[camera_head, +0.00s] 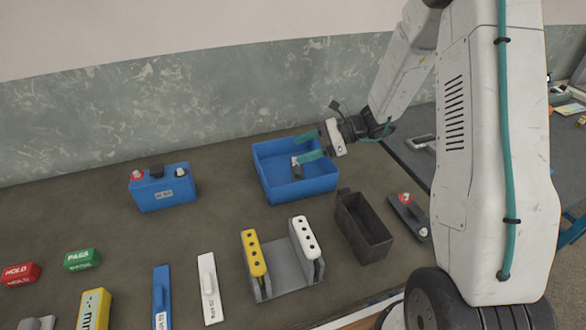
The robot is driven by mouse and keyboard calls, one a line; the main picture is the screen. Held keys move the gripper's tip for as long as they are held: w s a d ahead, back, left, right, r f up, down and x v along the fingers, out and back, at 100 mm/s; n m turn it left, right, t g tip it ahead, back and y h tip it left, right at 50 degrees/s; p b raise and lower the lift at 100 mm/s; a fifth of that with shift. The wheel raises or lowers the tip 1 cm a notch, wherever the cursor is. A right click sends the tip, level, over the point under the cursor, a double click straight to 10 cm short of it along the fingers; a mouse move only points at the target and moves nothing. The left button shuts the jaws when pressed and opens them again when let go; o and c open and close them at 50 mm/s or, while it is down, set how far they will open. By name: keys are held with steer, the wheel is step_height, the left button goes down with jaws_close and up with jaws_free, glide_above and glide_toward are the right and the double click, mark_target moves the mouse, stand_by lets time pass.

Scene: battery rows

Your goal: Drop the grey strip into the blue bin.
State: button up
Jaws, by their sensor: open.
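The blue bin (305,189) stands toward the back of the table, right of centre, open at the top. A small grey piece (297,172) with a white patch shows inside it; it looks like the grey strip, but most of it is hard to make out. My gripper (300,148) reaches in from the right over the bin, with its two teal fingers apart and nothing visible between them. The lower finger partly covers the inside of the bin near the grey piece. I cannot tell whether it touches the piece.
A blue battery (163,190) stands left of the bin. In front are a grey holder (284,270) with yellow and white strips, and a dark empty case (364,230). A blue strip (161,290), a white strip (208,285) and HOLD (20,273) and PASS (82,259) blocks lie front left.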

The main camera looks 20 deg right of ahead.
steer(key=v, duration=0.7)
steer(key=s+a+r+n+g+h, duration=0.1)
steer(key=s+n, duration=0.2)
steer(key=s, duration=0.1)
steer(key=s+r+n+g+h, duration=0.1)
steer(key=s+n+g, duration=0.1)
steer(key=s+n, duration=0.1)
steer(key=s+a+r+n+g+h, duration=0.1)
steer(key=s+n+g, duration=0.1)
steer(key=s, duration=0.3)
steer(key=shift+s+a+n+h, duration=0.3)
steer(key=shift+s+n, duration=0.1)
steer(key=s+a+r+n+t+h, duration=0.1)
steer(key=s+r+n+h, duration=0.3)
steer(key=s, duration=0.5)
steer(key=s+a+r+n+t+h, duration=0.1)
steer(key=s+r+n+t+h, duration=0.1)
steer(key=s+r+n+h, duration=0.3)
steer(key=s+r+n, duration=0.3)
steer(key=s+r, duration=0.1)
steer(key=s, duration=0.1)
steer(key=shift+r, duration=0.25)
